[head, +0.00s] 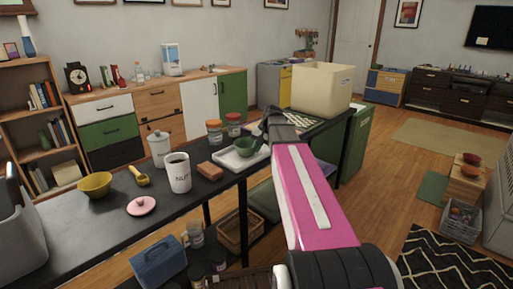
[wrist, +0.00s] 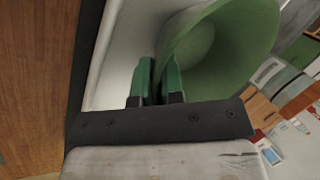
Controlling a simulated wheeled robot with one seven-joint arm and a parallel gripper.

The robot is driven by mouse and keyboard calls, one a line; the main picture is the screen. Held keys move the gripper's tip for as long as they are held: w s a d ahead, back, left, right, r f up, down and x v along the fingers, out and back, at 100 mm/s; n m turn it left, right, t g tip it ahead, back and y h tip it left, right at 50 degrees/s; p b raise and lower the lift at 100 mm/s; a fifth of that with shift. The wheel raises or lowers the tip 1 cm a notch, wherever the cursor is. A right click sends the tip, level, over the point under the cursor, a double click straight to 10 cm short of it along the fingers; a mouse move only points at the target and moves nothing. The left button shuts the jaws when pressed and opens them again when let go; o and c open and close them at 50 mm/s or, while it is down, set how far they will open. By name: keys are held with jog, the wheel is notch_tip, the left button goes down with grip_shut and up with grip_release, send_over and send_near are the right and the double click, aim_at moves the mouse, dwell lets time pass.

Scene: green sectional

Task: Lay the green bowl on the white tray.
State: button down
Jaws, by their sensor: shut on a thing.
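The green bowl (head: 246,145) is at the white tray (head: 228,162) on the black table, over the tray's right part. In the wrist view the bowl (wrist: 232,45) fills the upper right, with the pale tray (wrist: 122,60) behind it. My gripper (wrist: 160,75) is shut on the bowl's rim, with its green fingertips close together at the wall. In the head view my arm hides most of the gripper. I cannot tell whether the bowl's base touches the tray.
A yellow bowl (head: 95,184) is farther left.

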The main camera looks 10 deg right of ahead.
jog(key=shift+f, duration=0.1)
dwell(0.7)
jog(key=c, duration=0.8)
grip_release()
jog(key=shift+c, duration=0.2)
jog(key=shift+r, duration=3.5)
